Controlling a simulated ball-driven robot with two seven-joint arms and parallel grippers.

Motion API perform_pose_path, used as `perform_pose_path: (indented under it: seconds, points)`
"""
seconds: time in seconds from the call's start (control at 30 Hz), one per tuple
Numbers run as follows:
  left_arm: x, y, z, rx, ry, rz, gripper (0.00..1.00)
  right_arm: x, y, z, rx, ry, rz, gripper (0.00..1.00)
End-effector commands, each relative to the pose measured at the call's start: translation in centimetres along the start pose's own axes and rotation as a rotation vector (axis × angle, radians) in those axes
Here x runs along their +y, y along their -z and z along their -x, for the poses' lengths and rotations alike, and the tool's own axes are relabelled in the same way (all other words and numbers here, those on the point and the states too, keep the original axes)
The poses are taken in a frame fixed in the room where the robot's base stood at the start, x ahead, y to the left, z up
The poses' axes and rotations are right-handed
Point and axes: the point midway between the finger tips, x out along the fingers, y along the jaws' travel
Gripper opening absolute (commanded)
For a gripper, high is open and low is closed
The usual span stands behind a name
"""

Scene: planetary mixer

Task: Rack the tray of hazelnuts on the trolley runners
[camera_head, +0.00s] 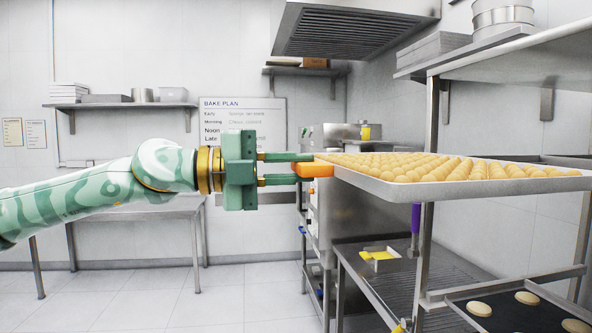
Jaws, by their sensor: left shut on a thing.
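The tray of hazelnuts (400,188) is a pale, shallow tray filled with round tan nuts (440,167). It looks level, at the right of the head view. An orange grip piece (314,170) sits at its left end. My left gripper (312,168) comes in from the left and is shut on that orange piece. The metal trolley frame (425,250) stands at the right, with an upright under the tray. I cannot tell whether the tray rests on runners, as its underside and far side are hidden. My right gripper is not in view.
Below the tray, a dark tray (510,312) with pale rounds sits on a lower level. A steel table with a slatted top (400,275) stands behind. A top shelf (500,55) overhangs the tray. The floor (150,290) at left is clear.

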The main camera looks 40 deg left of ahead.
Motion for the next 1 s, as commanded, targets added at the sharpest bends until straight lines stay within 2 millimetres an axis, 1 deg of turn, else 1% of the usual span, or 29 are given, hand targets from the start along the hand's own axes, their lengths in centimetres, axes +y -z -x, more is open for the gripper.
perform_pose_path:
  seconds: [0.03, 0.2, 0.6, 0.7, 0.8, 1.0]
  points:
    - [-0.1, 0.0, 0.0, -0.001, 0.003, -0.001, 0.00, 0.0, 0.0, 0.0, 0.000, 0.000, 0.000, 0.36]
    - [-0.6, 0.0, -0.8, 0.001, 0.002, -0.002, 0.00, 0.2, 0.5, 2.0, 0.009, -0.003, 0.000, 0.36]
    - [-0.5, 0.0, -2.7, -0.002, 0.003, 0.001, 0.00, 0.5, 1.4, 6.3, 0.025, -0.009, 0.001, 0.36]
    - [0.7, -0.4, -3.1, -0.013, -0.002, -0.003, 0.00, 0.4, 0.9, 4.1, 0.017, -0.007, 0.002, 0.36]
    - [0.8, -0.6, -3.6, -0.016, -0.003, -0.003, 0.00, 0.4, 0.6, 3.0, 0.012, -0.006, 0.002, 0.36]
    - [0.5, -0.4, -4.7, -0.011, -0.002, -0.002, 0.00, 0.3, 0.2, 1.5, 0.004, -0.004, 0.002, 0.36]
